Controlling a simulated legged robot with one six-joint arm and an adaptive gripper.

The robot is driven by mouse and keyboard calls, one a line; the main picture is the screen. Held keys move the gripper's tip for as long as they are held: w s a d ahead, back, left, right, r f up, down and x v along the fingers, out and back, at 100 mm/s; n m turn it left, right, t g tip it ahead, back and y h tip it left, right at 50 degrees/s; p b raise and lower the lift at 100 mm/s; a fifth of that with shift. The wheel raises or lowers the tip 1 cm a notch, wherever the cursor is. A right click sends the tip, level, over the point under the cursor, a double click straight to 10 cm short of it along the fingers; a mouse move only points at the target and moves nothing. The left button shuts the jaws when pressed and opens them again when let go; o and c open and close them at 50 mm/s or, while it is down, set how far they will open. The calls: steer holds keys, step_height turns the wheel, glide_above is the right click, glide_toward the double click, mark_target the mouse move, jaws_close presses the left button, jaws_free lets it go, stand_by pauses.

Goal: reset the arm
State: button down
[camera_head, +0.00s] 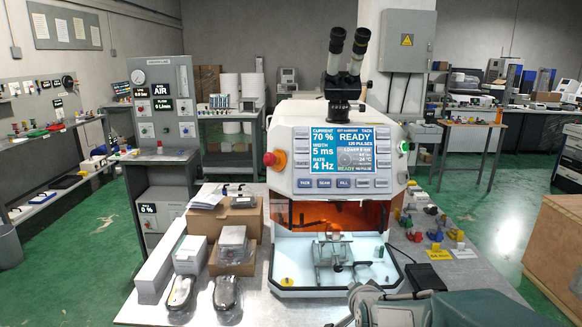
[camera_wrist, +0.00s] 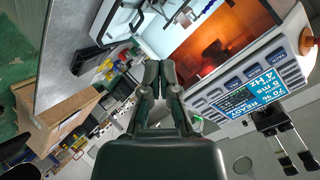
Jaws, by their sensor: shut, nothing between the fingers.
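My gripper (camera_wrist: 161,75) shows in the middle of the wrist view, with its two dark fingers together and nothing between them. It points toward the front of a white bench machine, whose lit panel and orange window (camera_wrist: 208,55) appear tilted in that view. In the head view my arm enters at the bottom right, and the gripper itself cannot be made out clearly there. The machine (camera_head: 333,150) stands on the table in front of me, with a screen reading READY and an eyepiece head (camera_head: 345,60) on top.
A wooden crate (camera_head: 555,245) stands at the far right. Green floor is open between the benches.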

steer(key=s+r+n+g, duration=0.2)
steer(key=s+n, duration=0.1)
steer(key=s, duration=0.6)
steer(key=s+r+n+g, duration=0.2)
steer(key=s+n, duration=0.1)
steer(key=s, duration=0.6)
steer(key=s+d+r+n+g, duration=0.1)
steer(key=s+r+n+g, duration=0.1)
steer(key=s, duration=0.7)
steer(key=shift+s+r+n+g, duration=0.2)
steer(key=shift+n+g, duration=0.1)
steer(key=shift+n, duration=0.5)
